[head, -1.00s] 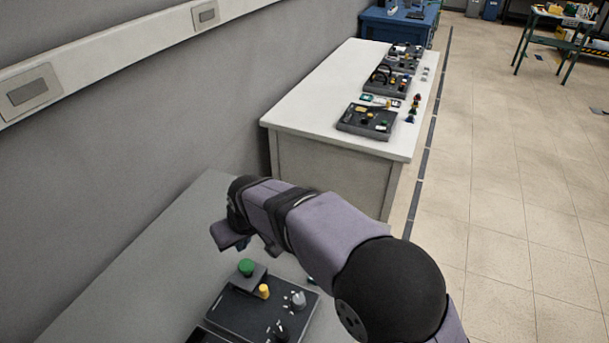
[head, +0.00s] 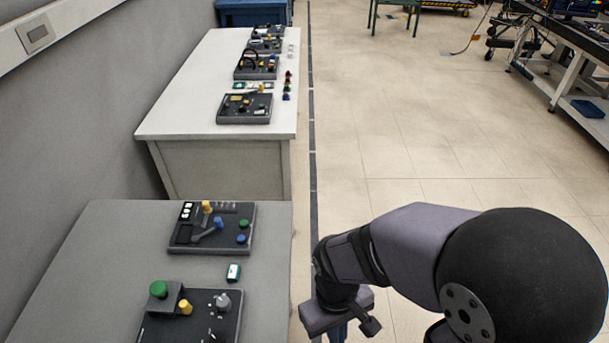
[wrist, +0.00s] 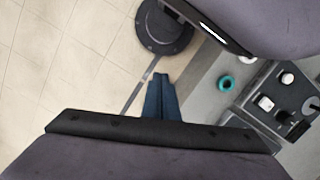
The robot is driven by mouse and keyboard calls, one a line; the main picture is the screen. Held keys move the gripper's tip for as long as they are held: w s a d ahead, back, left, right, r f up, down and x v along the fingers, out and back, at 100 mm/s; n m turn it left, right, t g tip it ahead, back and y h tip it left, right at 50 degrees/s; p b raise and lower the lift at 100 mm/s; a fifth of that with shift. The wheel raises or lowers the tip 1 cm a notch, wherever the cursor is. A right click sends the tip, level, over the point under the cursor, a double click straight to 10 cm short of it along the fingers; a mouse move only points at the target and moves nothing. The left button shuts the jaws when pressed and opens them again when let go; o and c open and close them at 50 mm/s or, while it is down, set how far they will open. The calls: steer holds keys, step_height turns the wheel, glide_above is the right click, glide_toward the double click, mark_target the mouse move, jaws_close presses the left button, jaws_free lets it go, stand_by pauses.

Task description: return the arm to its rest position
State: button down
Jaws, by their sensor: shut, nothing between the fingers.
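My gripper (head: 338,334) hangs low at the bottom of the head view, just right of the near grey table (head: 105,235), with the floor beyond it. Only the start of its fingers shows there. In the wrist view the blue fingers (wrist: 161,97) are together, with nothing between them. My arm reaches in from the lower right, bent over toward the gripper.
A teal ring (wrist: 226,83) shows in the wrist view. A white table (head: 185,100) stands farther back.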

steer(key=w+d+r+m, duration=0.1)
steer(key=w+d+m, duration=0.1)
steer(key=d, duration=0.2)
steer(key=w+d+r+m+t, duration=0.1)
steer(key=w+d+r+m, duration=0.1)
steer(key=d+m, duration=0.1)
steer(key=shift+d+r+t+y, duration=0.3)
steer(key=shift+d+y, duration=0.1)
steer(key=shift+d, duration=0.3)
stand_by(0.3)
